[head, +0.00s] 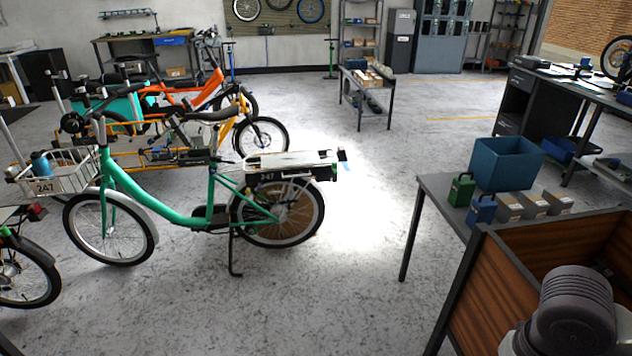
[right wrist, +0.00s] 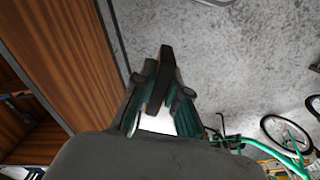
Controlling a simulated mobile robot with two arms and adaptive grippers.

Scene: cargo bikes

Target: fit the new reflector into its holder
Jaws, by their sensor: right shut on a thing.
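In the right wrist view my right gripper (right wrist: 160,98) is shut on a thin dark piece (right wrist: 161,72) with a reddish edge. It is seen nearly edge-on; it may be the reflector, but I cannot tell for sure. A green bike (head: 180,212) numbered 247 stands on its kickstand in the head view. A small dark and blue part (head: 342,155) sits at the rear end of its rack (head: 290,160). I cannot tell whether this is the holder. The bike's green frame also shows in the right wrist view, well away from my gripper. My left gripper is not in view.
A wooden-sided box (head: 465,305) stands close at the lower right. Behind it, a table (head: 435,188) bears a blue bin (head: 506,163), a green and a blue container, and several small boxes. Other bikes stand at the left. Clear floor (head: 350,265) lies between bike and table.

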